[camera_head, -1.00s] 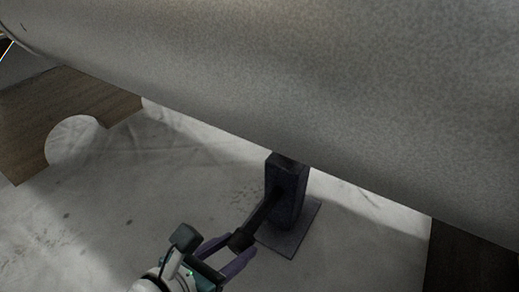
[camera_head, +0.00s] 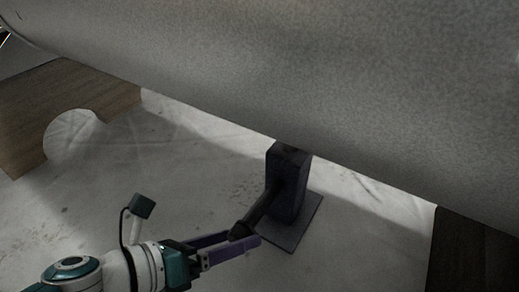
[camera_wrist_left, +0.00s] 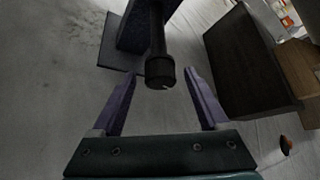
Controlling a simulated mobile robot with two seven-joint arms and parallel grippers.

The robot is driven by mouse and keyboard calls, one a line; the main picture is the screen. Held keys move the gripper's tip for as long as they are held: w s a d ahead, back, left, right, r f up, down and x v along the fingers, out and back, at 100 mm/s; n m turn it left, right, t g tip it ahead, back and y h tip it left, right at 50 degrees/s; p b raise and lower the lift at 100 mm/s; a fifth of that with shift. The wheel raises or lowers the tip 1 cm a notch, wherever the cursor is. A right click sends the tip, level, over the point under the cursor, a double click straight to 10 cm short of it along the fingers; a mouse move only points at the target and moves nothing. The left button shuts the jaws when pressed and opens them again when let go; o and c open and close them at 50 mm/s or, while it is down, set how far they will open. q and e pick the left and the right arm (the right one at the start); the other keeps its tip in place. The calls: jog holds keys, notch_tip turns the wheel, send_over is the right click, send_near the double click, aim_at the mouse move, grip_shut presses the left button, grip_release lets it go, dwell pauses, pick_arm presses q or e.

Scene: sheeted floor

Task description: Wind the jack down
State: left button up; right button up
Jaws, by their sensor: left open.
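The jack (camera_head: 287,187) is a dark upright post on a flat square base plate (camera_head: 300,232), standing on the floor under a large grey rounded body. Its dark crank handle (camera_head: 257,212) sticks out toward the lower left and ends in a thicker grip. My left gripper (camera_head: 243,242) is open, its two purple fingers beside the handle's end. In the left wrist view the handle's round end (camera_wrist_left: 160,72) sits between the open fingertips, with a gap showing on each side. The top of the jack meets the grey body's underside. My right gripper is not in view.
The large grey body (camera_head: 300,80) hangs low across the top. A wooden support with a round cut-out (camera_head: 60,100) stands at the left. A dark block (camera_head: 475,255) stands at the lower right. The sheeted floor (camera_head: 130,185) between is clear.

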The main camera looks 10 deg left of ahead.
pick_arm(q)
jog(key=shift+d+r+m+y+p, duration=0.35)
jog(key=shift+m+y+p, duration=0.3)
jog(key=shift+p, duration=0.4)
jog(key=m+t+y+b, duration=0.1)
jog(key=m+y, duration=0.1)
jog(key=m+t+y+b, duration=0.1)
jog(key=m+y+b, duration=0.1)
jog(key=m+t+y+b, duration=0.1)
jog(key=m+y, duration=0.1)
jog(key=y, duration=0.1)
jog(key=shift+s+d+f+b, duration=0.15)
jog(key=shift+d+f+b, duration=0.15)
jog(key=shift+b, duration=0.1)
